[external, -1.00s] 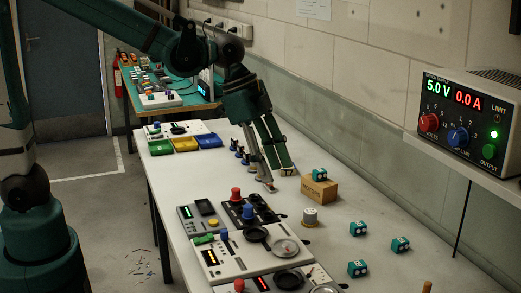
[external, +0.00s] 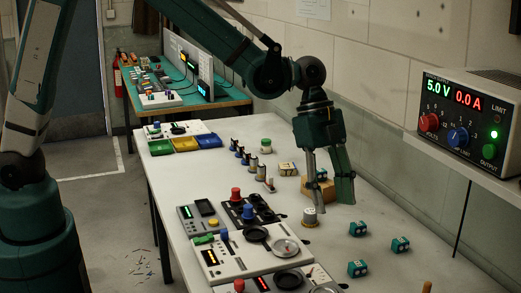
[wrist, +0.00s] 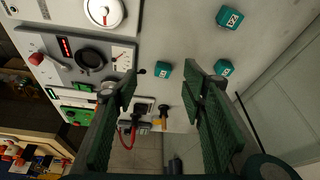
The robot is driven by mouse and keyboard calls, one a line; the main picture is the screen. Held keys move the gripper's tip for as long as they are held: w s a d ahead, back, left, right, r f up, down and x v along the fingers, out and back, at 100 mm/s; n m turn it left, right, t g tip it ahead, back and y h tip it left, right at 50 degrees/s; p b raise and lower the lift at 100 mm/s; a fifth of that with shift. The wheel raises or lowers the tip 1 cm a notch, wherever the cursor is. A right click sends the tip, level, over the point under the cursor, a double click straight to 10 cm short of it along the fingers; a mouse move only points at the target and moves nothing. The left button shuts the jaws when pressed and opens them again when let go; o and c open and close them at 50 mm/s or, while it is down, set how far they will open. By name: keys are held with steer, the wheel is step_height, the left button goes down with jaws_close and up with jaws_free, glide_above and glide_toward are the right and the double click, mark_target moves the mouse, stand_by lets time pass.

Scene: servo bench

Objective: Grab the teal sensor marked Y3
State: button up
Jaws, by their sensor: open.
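Three small teal sensors lie apart on the bench: one near the wall side (external: 400,245), one behind it to the left (external: 358,229) and one nearer the camera (external: 357,268). Another teal sensor (external: 321,175) sits on a cardboard box (external: 318,192), partly hidden behind my fingers. The wrist view shows three teal sensors with white labels, at the top (wrist: 229,18), in the middle (wrist: 163,69) and to its right (wrist: 224,68). I cannot read the marks surely. My gripper (external: 327,203) is open and empty, pointing down, in front of the box in the external view.
A grey-capped cylinder (external: 309,217) stands close to my left finger. Meter and switch panels (external: 248,252) fill the bench's left side. The wall runs along the right, with a power supply (external: 468,115) on a shelf. Bench around the three loose sensors is clear.

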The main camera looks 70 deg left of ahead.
mark_target(358, 264)
steer(key=w+d+f+m+g+p, duration=0.1)
steer(key=w+d+f+m+p, duration=0.1)
steer(key=d+f, duration=0.3)
steer(key=shift+w+d+f+m+h+p, duration=0.2)
steer(key=shift+w+d+m+h+p, duration=0.15)
steer(key=shift+w+d+m, duration=0.3)
steer(key=shift+d+f, duration=0.1)
steer(key=shift+x, duration=1.2)
steer(key=shift+x, duration=2.6)
steer(key=shift+s, duration=0.15)
steer(key=shift+c, duration=0.3)
steer(key=c, duration=0.8)
